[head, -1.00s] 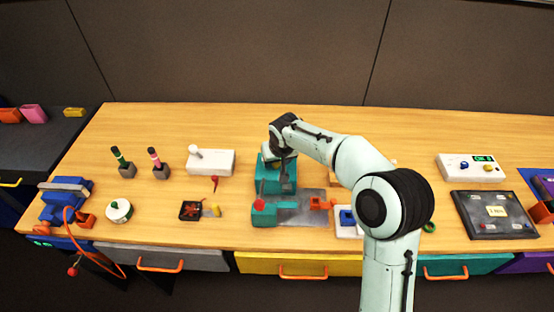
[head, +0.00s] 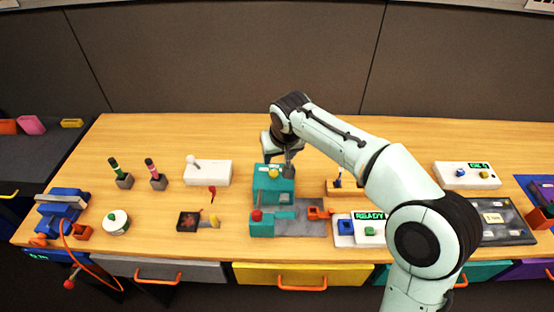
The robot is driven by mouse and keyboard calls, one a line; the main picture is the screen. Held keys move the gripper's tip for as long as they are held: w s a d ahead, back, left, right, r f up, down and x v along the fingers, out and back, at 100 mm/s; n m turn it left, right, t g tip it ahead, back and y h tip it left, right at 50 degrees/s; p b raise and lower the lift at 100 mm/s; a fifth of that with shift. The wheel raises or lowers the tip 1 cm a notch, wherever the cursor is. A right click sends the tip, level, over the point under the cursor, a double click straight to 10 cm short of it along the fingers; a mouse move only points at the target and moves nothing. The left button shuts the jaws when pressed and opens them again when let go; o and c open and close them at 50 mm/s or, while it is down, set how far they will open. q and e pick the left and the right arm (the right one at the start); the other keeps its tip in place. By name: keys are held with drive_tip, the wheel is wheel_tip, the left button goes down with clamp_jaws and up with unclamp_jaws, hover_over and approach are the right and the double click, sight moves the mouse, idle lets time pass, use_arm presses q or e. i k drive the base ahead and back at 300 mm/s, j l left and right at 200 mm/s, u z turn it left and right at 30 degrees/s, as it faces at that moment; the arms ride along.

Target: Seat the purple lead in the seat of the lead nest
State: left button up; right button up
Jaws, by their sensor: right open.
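My right gripper (head: 279,160) is open, pointing down over the back of a teal machine (head: 262,196) with a yellow knob (head: 273,174) on top. I see nothing between its fingers. Just right of it, a wooden block (head: 346,190) holds a small dark, purplish upright piece (head: 338,180); this may be the purple lead and its nest, but both are too small to tell, and my arm partly covers the block. My left gripper is out of view.
A white box with a READY display (head: 370,228) stands front right of the teal machine. A white box with a lever (head: 208,173), two dark holders with pens (head: 157,180) and a black tray (head: 188,222) stand left. The back of the table is mostly clear.

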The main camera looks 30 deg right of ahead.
sight(313, 213)
drive_tip(key=k, duration=1)
